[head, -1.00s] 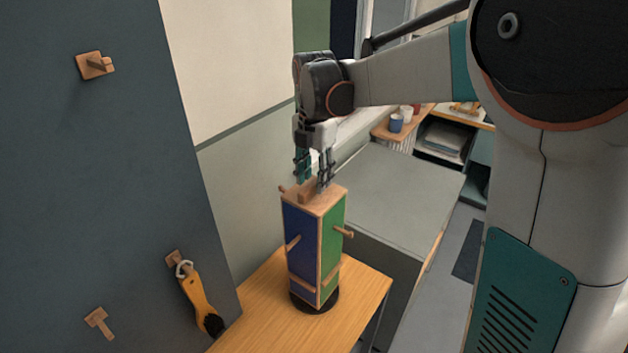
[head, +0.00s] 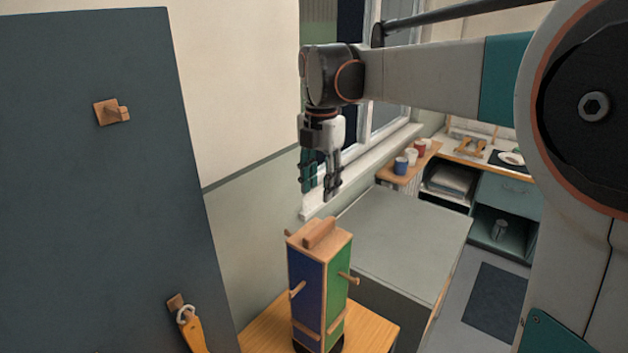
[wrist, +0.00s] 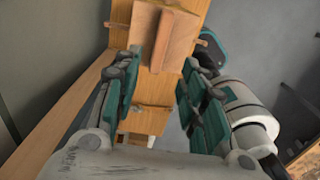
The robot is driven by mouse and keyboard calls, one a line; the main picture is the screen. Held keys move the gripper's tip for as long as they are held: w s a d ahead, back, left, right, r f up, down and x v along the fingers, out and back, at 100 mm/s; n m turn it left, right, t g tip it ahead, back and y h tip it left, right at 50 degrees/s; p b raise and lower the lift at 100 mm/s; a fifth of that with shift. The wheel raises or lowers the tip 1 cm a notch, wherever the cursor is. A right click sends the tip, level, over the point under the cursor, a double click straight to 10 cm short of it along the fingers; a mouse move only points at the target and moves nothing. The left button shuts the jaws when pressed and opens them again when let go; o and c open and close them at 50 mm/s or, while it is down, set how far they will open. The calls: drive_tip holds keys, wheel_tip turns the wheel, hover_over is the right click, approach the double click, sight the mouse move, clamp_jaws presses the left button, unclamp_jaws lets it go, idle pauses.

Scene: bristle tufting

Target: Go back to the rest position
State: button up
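My gripper (head: 320,190) hangs pointing down in the head view, a clear gap above the wooden tower. In the wrist view its two teal fingers (wrist: 162,95) stand apart with nothing between their pads. The tower (head: 320,285) has a blue side and a green side, wooden pegs, and a wooden grip block (head: 320,233) on top. The tower stands upright on the wooden table (head: 375,335). In the wrist view the block (wrist: 173,40) shows beyond the fingertips, not touching them.
A dark panel (head: 90,190) at the left carries wooden pegs and a hanging yellow-handled brush (head: 193,333). A grey-topped cabinet (head: 400,240) stands right of the tower. Several cups (head: 402,165) stand on a shelf behind. Above the tower there is free room.

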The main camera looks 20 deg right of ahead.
drive_tip(key=s+f+m+t+b, duration=0.7)
drive_tip(key=s+f+m+b, duration=1)
drive_tip(key=s+f+m, duration=0.6)
wheel_tip(320, 180, down, 3)
drive_tip(key=shift+r+m, duration=0.1)
drive_tip(key=shift+m, duration=1)
drive_tip(key=shift+c, duration=0.6)
drive_tip(key=shift+a, duration=0.2)
